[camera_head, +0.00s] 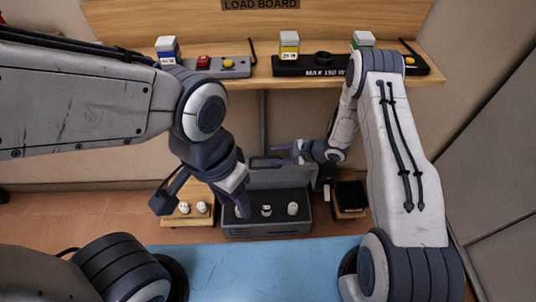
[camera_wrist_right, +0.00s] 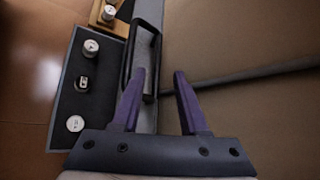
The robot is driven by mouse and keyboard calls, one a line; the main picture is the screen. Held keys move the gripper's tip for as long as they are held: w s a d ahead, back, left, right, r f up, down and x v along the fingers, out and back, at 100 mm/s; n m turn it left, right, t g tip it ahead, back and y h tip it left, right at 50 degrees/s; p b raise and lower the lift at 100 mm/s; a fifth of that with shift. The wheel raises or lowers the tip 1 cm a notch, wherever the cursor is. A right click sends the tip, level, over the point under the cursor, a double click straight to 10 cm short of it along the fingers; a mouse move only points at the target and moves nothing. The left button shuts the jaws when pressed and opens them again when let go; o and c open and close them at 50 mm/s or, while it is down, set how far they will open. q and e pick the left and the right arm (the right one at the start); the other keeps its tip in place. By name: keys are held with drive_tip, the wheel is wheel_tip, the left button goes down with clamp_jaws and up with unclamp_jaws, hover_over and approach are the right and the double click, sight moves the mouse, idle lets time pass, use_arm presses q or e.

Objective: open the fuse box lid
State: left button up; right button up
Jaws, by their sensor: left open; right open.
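The grey fuse box (camera_head: 267,229) stands low against the wall, its dark inside showing white fuses; it fills the left of the right wrist view (camera_wrist_right: 92,112). Its grey lid (camera_head: 283,177) stands raised at the back edge, with a dark handle (camera_wrist_right: 139,50) along it. My right gripper (camera_head: 287,154) is open at the lid's top; in the wrist view its purple fingers (camera_wrist_right: 159,76) are apart, the left one overlapping the handle. I cannot tell whether they touch. My left gripper (camera_head: 204,202) is open over the box's left side, one finger in front of a fuse.
A small wooden stand (camera_head: 187,217) with white knobs is left of the box, and another with a black block (camera_head: 350,195) is right. Above, a wooden shelf (camera_head: 262,80) carries switch panels and coloured-label blocks. A blue mat (camera_head: 265,270) lies in front.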

drive_tip(key=shift+v, duration=1.6)
drive_tip(key=shift+r, duration=0.1)
